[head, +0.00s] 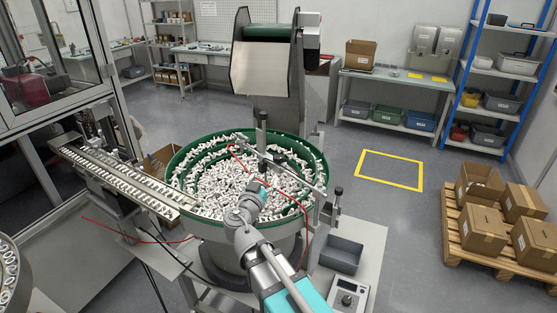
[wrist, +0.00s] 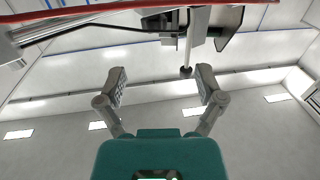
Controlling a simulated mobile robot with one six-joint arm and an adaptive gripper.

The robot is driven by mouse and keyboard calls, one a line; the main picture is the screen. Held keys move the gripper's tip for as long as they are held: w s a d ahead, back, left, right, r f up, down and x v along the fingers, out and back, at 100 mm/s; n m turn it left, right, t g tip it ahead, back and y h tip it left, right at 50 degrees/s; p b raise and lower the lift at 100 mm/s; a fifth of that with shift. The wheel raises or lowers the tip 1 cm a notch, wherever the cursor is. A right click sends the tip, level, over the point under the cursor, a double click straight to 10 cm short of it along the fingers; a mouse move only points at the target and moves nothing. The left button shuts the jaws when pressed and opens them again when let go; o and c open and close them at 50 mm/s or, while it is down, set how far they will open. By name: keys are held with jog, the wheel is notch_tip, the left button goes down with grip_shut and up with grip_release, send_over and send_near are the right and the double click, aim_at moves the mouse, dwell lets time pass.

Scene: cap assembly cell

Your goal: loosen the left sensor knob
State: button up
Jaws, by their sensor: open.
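My gripper (head: 263,178) reaches over the bowl feeder, teal body below and fingers pointing away toward the far sensor post (head: 262,136). In the wrist view my gripper (wrist: 160,80) is open, its two grey fingers wide apart with nothing between the pads. A dark knob (wrist: 186,71) on a thin rod shows ahead, between the finger directions and right of centre, apart from both fingers. It seems to belong to the left sensor, but I cannot tell for sure. In the head view the knob is too small to make out. A second sensor post (head: 337,193) stands at the bowl's right rim.
The green bowl (head: 180,163) holds many small white caps. A red cable (head: 303,195) loops over it near my gripper. A bracket (wrist: 206,20) and a metal bar (wrist: 50,26) lie ahead in the wrist view. A grey bin (head: 342,253) stands right.

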aim_at(277, 162)
jog(key=shift+s+a+m+h, duration=0.25)
jog(key=shift+s+m+h, duration=0.15)
jog(key=shift+s+h, duration=0.25)
jog(key=shift+w, duration=0.1)
jog(key=x, duration=1.3)
jog(key=shift+w+d+f, duration=0.2)
jog(key=shift+w, duration=0.1)
jog(key=c, duration=1.2)
